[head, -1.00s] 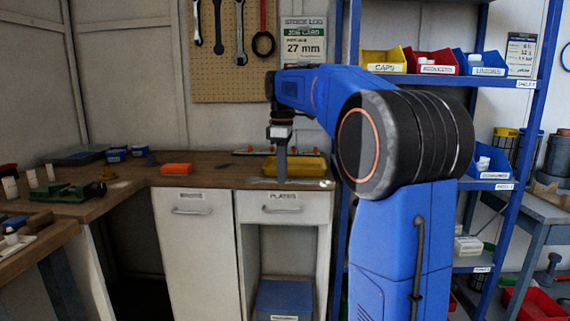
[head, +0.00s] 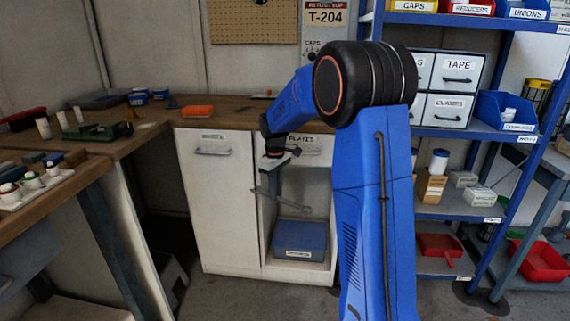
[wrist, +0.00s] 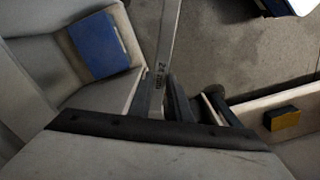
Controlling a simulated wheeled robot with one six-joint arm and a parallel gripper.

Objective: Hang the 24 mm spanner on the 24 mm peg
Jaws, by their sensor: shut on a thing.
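My gripper (head: 272,176) hangs low in front of the cabinet under the bench. It is shut on a grey metal spanner (head: 294,203), which sticks out to both sides and slopes down to the right. In the wrist view the spanner's shaft (wrist: 169,45) runs up from the dark jaws (wrist: 165,100). A size is marked on the shaft, seemingly 24 mm, but it is small and blurred. The pegboard (head: 240,28) is on the wall behind the bench. Only its lower part shows, with the end of one dark tool at its top edge; the 24 mm peg is not identifiable.
The wooden bench (head: 233,109) stands behind my gripper, with an orange block (head: 197,111) on it. A blue box (head: 299,240) sits in the open cabinet bay. A blue shelf rack (head: 428,130) stands to the right. A side bench (head: 28,225) is at the left.

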